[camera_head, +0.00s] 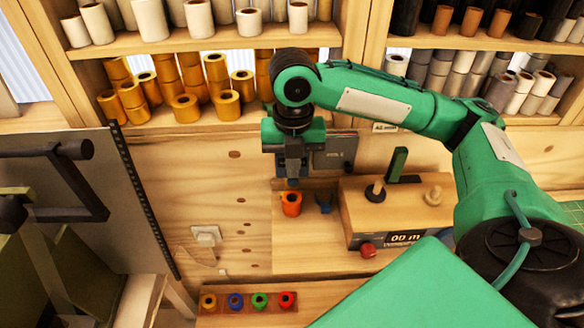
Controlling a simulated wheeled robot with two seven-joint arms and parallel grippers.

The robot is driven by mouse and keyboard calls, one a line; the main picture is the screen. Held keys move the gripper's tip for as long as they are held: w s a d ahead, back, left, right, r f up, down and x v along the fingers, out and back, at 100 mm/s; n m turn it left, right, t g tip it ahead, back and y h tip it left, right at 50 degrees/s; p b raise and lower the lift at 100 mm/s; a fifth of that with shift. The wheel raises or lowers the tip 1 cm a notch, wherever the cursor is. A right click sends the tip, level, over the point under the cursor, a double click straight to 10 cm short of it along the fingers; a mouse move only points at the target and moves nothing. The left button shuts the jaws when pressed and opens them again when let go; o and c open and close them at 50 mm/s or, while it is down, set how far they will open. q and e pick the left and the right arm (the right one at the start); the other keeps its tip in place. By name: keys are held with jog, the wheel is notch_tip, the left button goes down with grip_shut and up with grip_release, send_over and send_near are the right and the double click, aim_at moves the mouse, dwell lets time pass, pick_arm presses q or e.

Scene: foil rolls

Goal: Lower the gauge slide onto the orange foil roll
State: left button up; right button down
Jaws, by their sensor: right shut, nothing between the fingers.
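The orange foil roll (291,204) stands upright on the wooden bench, its dark core opening facing up. My right gripper (291,180) is shut and empty, pointing down just above and behind the roll in the picture. I cannot tell whether it touches the roll. I cannot clearly make out the gauge slide; a dark plate with lettering (338,153) is behind and to the right of the gripper, partly hidden by it. My left gripper is not in view.
A wooden box (385,208) with a "00 m" display, black peg, green upright lever and red knob (367,250) stands to the right. A rack with small coloured rolls (248,301) is in front. Shelves of rolls line the back. A wall socket (206,236) is at left.

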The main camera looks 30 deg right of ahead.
jog(key=shift+f, duration=0.8)
jog(key=s+a+r+p, duration=0.1)
jog(key=s+r+p, duration=0.1)
jog(key=s+p, duration=0.1)
jog(key=s+a+r+p, duration=0.1)
jog(key=shift+s+a+p, duration=0.2)
jog(key=shift+a+p, duration=0.1)
jog(key=shift+p, duration=0.1)
